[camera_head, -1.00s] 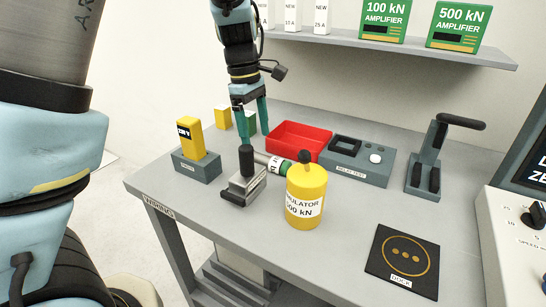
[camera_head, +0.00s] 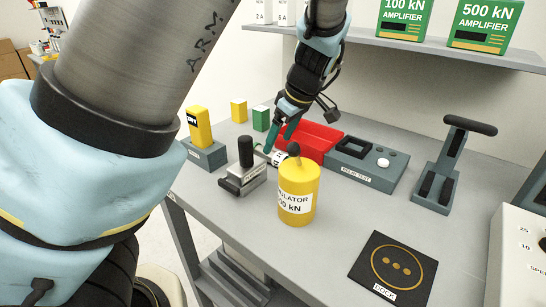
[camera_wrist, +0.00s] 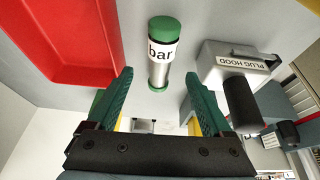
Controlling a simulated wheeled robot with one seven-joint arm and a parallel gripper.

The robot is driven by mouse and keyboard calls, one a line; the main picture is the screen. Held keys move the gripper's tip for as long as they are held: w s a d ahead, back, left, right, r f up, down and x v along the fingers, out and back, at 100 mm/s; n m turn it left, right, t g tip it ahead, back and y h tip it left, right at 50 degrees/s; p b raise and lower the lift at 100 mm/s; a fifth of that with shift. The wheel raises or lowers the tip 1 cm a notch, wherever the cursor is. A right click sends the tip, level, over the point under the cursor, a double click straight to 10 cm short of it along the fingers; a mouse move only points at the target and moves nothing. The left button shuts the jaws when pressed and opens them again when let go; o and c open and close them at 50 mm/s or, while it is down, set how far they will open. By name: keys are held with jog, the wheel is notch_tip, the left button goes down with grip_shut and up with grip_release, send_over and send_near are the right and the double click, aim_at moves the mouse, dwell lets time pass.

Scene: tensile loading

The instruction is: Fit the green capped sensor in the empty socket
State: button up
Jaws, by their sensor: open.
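The green-capped sensor is a short silver cylinder with a white "bar" label (camera_wrist: 162,52) and green ends. In the wrist view it lies ahead of and between my open fingers (camera_wrist: 157,85), with nothing gripped. The grey relay test box (camera_head: 356,165) has a black-framed opening (camera_head: 353,146) and several round spots. I cannot tell which opening is the empty socket.
The plug hood block (camera_head: 240,178) with its black handle stands close left of the sensor. The yellow simulator can (camera_head: 298,195) stands in front. A red tray (camera_head: 318,139) is behind. A black dock mat (camera_head: 392,268) lies front right; the table between is clear.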

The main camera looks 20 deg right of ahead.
aim_at(272, 152)
jog(key=shift+p+x, duration=0.6)
jog(key=shift+x, duration=2.35)
jog(key=shift+a+r, duration=0.1)
jog(key=shift+a, duration=0.05)
grip_shut()
